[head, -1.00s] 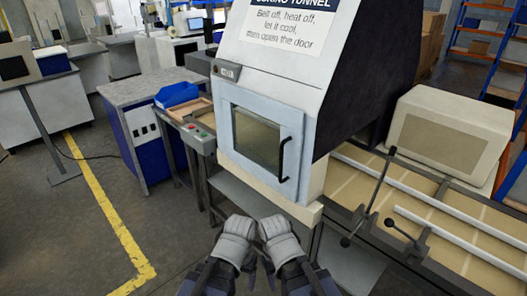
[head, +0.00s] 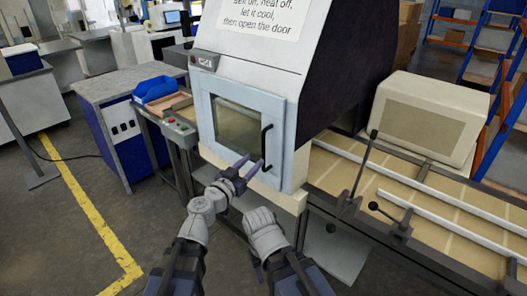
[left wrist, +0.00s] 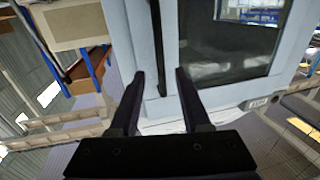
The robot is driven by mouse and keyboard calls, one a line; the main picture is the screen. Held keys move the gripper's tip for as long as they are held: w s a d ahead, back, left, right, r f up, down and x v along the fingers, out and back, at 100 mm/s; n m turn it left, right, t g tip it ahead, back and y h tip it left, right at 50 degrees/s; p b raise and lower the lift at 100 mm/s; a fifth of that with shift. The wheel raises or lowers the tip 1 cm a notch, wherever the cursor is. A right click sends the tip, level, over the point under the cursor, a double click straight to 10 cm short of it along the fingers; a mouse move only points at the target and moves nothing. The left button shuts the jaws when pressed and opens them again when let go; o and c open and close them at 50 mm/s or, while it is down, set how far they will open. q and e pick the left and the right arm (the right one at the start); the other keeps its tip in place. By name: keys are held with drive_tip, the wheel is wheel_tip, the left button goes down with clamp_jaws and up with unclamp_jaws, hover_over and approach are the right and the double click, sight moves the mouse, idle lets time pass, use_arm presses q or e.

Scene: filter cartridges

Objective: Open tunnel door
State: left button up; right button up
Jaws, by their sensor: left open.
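The tunnel door (head: 236,128) is a pale blue panel with a dark window on the front of the white tunnel housing. It looks shut. Its black vertical handle (head: 266,148) is at the door's right side. My left gripper (head: 249,167) is open and empty, low in front of the door beside the handle's lower end. In the left wrist view, the handle (left wrist: 156,45) runs down toward the gap between the open fingers (left wrist: 160,75), beyond their tips. My right arm is folded low in front of the tunnel, and its jaws are not clearly visible.
A control box with buttons (head: 181,130) stands left of the door, near a blue bin (head: 155,89). To the right are a conveyor (head: 440,215) with levers (head: 362,165) and a beige cover (head: 428,118). The floor at left is clear.

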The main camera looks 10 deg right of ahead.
sight(263, 152)
use_arm(q)
drive_tip(key=shift+x, duration=4)
drive_tip(key=shift+a, duration=0.1)
drive_tip(key=shift+s, duration=0.1)
clamp_jaws()
